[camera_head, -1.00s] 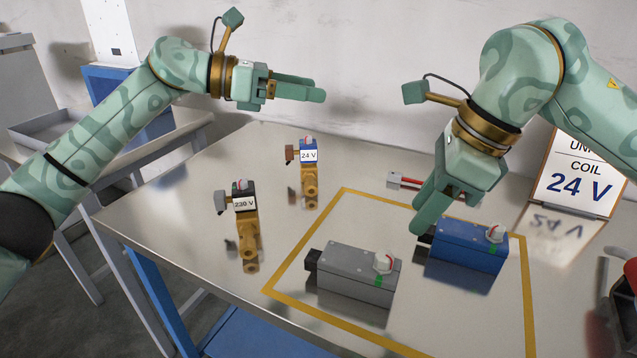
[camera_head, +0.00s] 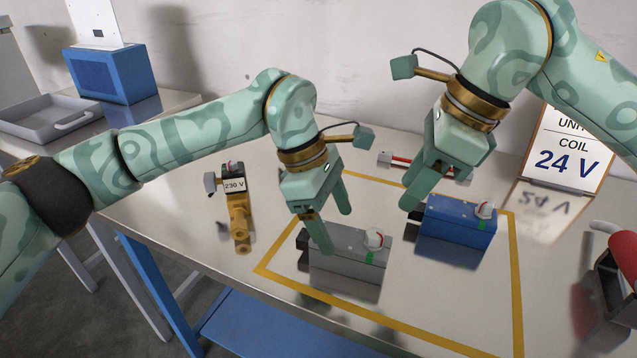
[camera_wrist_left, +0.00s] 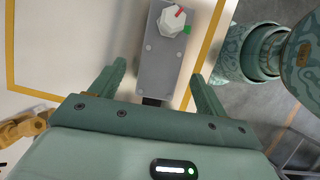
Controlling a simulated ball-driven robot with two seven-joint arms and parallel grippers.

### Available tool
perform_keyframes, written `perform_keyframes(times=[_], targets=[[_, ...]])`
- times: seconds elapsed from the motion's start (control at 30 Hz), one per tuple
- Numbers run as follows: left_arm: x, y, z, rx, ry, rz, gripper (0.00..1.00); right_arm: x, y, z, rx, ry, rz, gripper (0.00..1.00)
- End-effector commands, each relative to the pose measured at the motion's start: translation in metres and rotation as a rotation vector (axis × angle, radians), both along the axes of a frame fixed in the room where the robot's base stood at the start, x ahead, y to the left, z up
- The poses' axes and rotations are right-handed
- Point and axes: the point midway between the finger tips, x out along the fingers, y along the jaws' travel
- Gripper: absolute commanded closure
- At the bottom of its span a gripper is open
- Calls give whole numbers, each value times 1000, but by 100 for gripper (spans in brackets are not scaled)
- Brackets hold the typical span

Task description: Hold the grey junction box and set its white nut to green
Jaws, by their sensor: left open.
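The grey junction box (camera_head: 345,266) lies inside the yellow outline on the table. Its white nut (camera_head: 374,238) sits on top near the right end, above a green patch (camera_head: 370,257). In the left wrist view the nut (camera_wrist_left: 172,22) has a red mark pointing to the upper right, away from the green patch (camera_wrist_left: 187,29) beside it. My left gripper (camera_head: 332,225) is open above the box's left part; in its wrist view the box (camera_wrist_left: 160,65) shows between the fingers, touching neither visibly. My right gripper (camera_head: 412,195) hangs by the blue box; its finger gap is unclear.
A blue box (camera_head: 455,230) with a white nut stands to the right of the grey one. A brass valve marked 230 V (camera_head: 238,208) stands left. A 24 V sign (camera_head: 566,150) and a red-handled tool (camera_head: 622,258) are at the right. The outline's front area is clear.

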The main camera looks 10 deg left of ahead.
Motion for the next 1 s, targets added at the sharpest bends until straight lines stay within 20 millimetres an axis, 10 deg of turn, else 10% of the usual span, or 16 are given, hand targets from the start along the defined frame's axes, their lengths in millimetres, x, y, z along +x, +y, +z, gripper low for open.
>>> perform_keyframes(times=[0.3,0.7,0.9,1.0], targets=[[-5,-20,-50,-1,1,1,25,0,0,0,0,0,0,64],[-6,-24,-59,-1,0,1,25,0,0,0,0,0,0,64],[-6,-24,-59,-1,0,1,75,0,0,0,0,0,0,64],[-6,-24,-59,-1,0,1,79,0,0,0,0,0,0,64]])
